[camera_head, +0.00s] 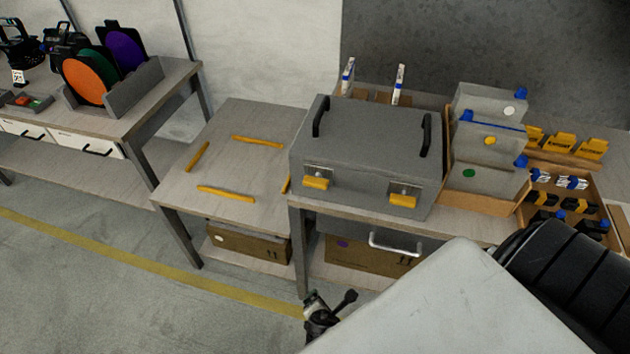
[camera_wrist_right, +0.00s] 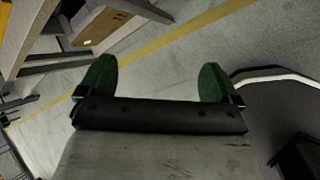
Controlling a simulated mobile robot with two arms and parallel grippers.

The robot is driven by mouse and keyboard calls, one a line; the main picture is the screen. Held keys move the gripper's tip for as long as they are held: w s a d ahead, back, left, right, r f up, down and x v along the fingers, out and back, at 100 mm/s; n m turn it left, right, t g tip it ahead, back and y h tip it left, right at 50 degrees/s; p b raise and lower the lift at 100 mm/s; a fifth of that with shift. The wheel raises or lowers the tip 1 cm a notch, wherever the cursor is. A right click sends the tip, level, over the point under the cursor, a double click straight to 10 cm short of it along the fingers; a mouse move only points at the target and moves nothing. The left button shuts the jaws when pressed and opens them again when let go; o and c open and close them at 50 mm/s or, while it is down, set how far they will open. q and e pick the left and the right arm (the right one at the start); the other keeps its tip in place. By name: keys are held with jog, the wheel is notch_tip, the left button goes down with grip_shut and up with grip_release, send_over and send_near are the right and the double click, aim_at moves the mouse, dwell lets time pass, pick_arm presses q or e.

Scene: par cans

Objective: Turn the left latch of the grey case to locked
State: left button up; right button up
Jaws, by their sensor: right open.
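The grey case (camera_head: 372,140) stands closed on the table, with two black handles on its lid. Its left latch (camera_head: 317,182) is a yellow tab on a silver plate on the front face. The right latch (camera_head: 402,200) looks alike; both tabs lie roughly level across the lower part of their plates. My right gripper (camera_wrist_right: 158,80) is open and empty, its green fingers apart over the floor in the wrist view. It is away from the case and touches nothing. In the head view its fingers do not show clearly. My left gripper is not in view.
Grey boxes (camera_head: 490,140) with coloured dots stand right of the case. A lower table (camera_head: 230,150) with yellow strips is at left. A silver bar handle (camera_head: 395,244) juts out below the case. Cardboard boxes (camera_head: 250,243) sit on lower shelves. The floor in front is clear.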

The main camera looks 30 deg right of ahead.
jog(key=w+d+r+n+t+h, duration=0.1)
jog(key=w+r+n+t+h, duration=0.35)
jog(key=w+r, duration=0.7)
jog(key=n+t+h, duration=0.1)
jog(key=n+h, duration=0.2)
jog(key=h, duration=0.1)
send_near(314, 185)
jog(key=shift+h, duration=0.35)
jog(key=x, duration=0.3)
jog(key=p+x, duration=0.1)
jog(key=x, duration=0.6)
jog(key=shift+w+f+p, duration=0.25)
jog(key=shift+f+p, duration=0.05)
jog(key=shift+p, duration=0.1)
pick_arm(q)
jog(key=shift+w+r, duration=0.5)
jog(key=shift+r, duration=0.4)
pick_arm(e)
jog(key=shift+w+d, duration=0.3)
jog(key=shift+d, duration=0.1)
jog(key=shift+c, duration=0.2)
jog(key=c, duration=0.9)
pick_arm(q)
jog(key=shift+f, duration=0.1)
pick_arm(e)
jog(key=shift+f, duration=0.1)
